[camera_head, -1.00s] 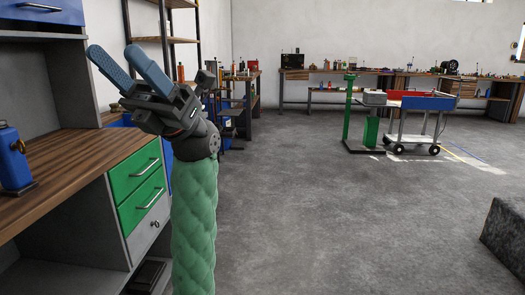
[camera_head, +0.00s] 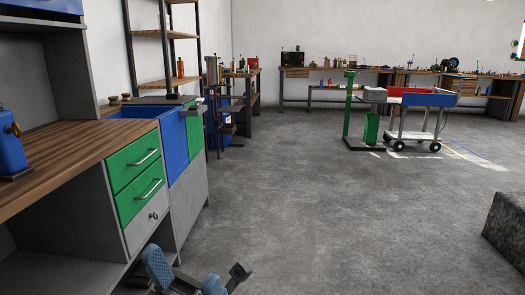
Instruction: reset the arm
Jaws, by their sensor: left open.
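My left gripper (camera_head: 186,275) shows at the bottom of the head view, left of the middle. Its two blue finger pads are apart, with nothing between them. It is low, in front of the workbench and clear of the drawers. The bottom edge of the picture cuts off part of it, and the green-sleeved arm behind it is out of view. My right gripper does not show.
A workbench with a wooden top (camera_head: 70,155) and green drawers (camera_head: 137,180) stands at the left, with a blue device (camera_head: 12,145) on it. A cart (camera_head: 416,118) stands at the back right. A dark block (camera_head: 508,230) is at the right edge. The middle floor is clear.

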